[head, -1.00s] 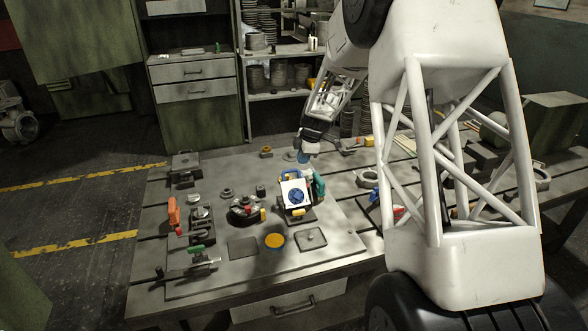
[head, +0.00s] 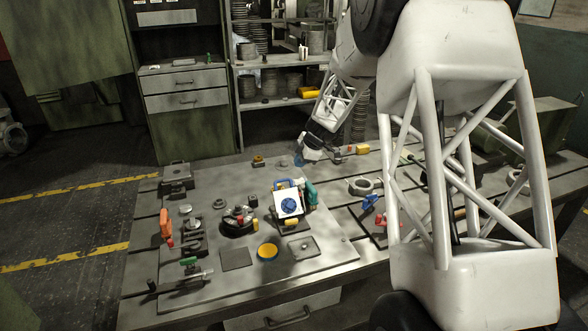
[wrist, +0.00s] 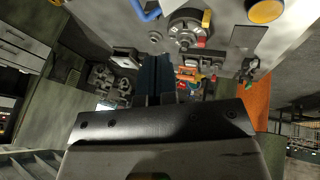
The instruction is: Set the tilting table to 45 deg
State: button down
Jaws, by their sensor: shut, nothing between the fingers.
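A blue bar (wrist: 146,13) shows at the top edge there, perhaps part of the tilting table's frame.
A green-handled tool (head: 309,192) stands close right of the tilting table. A dark round fixture (head: 238,222) is to its left, a yellow disc (head: 267,252) in front. An orange part (head: 165,223) stands far left. Dark flat plates lie near the front.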

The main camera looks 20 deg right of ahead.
send_near(283, 180)
jog(key=f, duration=0.1)
jog(key=s+a+f, duration=0.1)
jog(key=f, duration=0.1)
jog(key=a+f, duration=0.1)
jog(key=shift+s+a+f, duration=0.25)
jog(key=shift+s, duration=0.15)
jog(key=shift+w+f, duration=0.5)
jog(key=shift+w, duration=0.4)
jog(key=shift+w+f, duration=0.45)
jog(key=shift+w, duration=0.4)
jog(key=shift+w+f, duration=0.4)
jog(key=shift+w, duration=0.3)
jog(key=shift+r, duration=0.15)
jog(key=shift+s+r, duration=0.9)
jog(key=shift+s, duration=0.25)
jog(key=w+v, duration=0.1)
jog(key=v, duration=0.9)
jog(key=shift+r, duration=0.55)
